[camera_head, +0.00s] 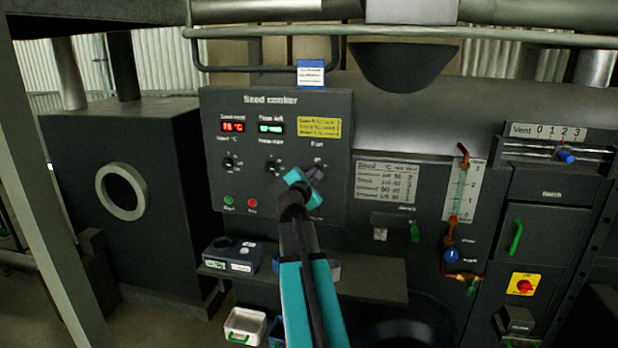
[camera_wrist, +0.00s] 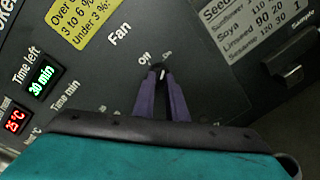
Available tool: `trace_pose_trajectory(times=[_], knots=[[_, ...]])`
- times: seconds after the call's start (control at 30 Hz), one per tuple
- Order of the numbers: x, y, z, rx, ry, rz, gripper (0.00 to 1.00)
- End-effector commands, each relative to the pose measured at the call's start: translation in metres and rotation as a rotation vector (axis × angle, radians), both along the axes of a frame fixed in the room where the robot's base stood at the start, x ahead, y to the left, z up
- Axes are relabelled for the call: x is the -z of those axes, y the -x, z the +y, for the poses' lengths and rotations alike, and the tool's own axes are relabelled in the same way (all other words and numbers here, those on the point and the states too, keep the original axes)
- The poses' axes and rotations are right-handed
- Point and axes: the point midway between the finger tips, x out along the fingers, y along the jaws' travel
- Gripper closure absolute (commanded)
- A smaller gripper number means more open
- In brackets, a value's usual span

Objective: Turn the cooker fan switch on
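The seed cooker's control panel (camera_head: 235,175) is dark grey, with the fan switch at its right under the word "Fan". In the wrist view the fan switch (camera_wrist: 162,74) is a small dark knob with a white pointer mark, below the "Off" and "On" labels. My gripper (camera_wrist: 161,78) has its two purple fingers close together, one on each side of the knob, apparently touching it. The mark points up, roughly toward the "On" side; its exact setting is hard to read.
Two other knobs (camera_head: 229,163) (camera_head: 273,167), a green button (camera_head: 228,201) and a red button (camera_head: 252,203) sit left of the switch. A shelf (camera_head: 370,276) juts out below the panel.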

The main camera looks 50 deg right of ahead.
Motion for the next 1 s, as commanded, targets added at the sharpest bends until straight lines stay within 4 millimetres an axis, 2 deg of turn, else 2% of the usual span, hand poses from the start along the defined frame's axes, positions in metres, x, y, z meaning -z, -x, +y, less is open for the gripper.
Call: trace_pose_trajectory(times=[0.03, 0.33, 0.37, 0.4, 1.0], knots=[[-0.017, -0.003, -0.008, -0.005, 0.027, -0.006, 0.70], [-0.016, 0.007, 0.008, -0.004, 0.026, -0.006, 0.69], [-0.016, 0.008, 0.011, -0.005, 0.027, -0.006, 0.62], [-0.016, 0.010, 0.015, -0.005, 0.026, -0.006, 0.51], [-0.012, 0.045, 0.078, -0.004, 0.013, -0.004, 0.51]])
